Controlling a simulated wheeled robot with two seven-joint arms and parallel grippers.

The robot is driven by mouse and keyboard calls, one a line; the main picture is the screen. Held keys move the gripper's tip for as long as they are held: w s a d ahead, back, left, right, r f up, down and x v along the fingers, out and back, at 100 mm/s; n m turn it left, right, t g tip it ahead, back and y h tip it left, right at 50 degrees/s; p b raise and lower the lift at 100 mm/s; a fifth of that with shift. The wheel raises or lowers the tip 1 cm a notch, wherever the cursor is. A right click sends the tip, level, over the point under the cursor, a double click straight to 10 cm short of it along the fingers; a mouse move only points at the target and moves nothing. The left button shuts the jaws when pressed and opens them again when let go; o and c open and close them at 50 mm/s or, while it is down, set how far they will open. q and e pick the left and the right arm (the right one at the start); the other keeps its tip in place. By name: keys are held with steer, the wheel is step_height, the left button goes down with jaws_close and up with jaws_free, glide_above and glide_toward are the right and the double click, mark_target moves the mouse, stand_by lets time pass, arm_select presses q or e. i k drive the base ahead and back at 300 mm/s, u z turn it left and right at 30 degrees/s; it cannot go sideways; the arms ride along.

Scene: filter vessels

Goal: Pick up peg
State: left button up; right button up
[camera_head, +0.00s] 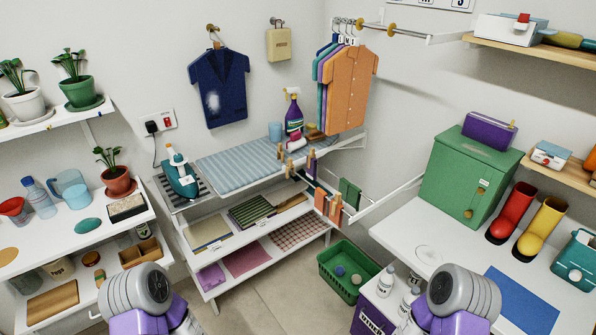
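Several wooden clothes pegs show at the drying rack near the middle. One peg (311,162) is clipped near a purple cloth at the end of the ironing board. Another peg (335,208) sits on an orange cloth hanging from the rack rail, with a further peg beside it. More small pegs stand near the board's front right corner (289,165). Which peg is meant cannot be told. Only rounded grey and purple links of my two arms show at the bottom edge, well apart from the pegs. Neither gripper's fingers are in view.
A green basket (341,285) stands on the floor below the rack. White shelves are at left; a green cabinet (468,177) and boots stand on the right counter.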

mark_target(289, 161)
steer(key=z, duration=0.25)
steer(key=i, duration=0.9)
steer(key=u, duration=0.05)
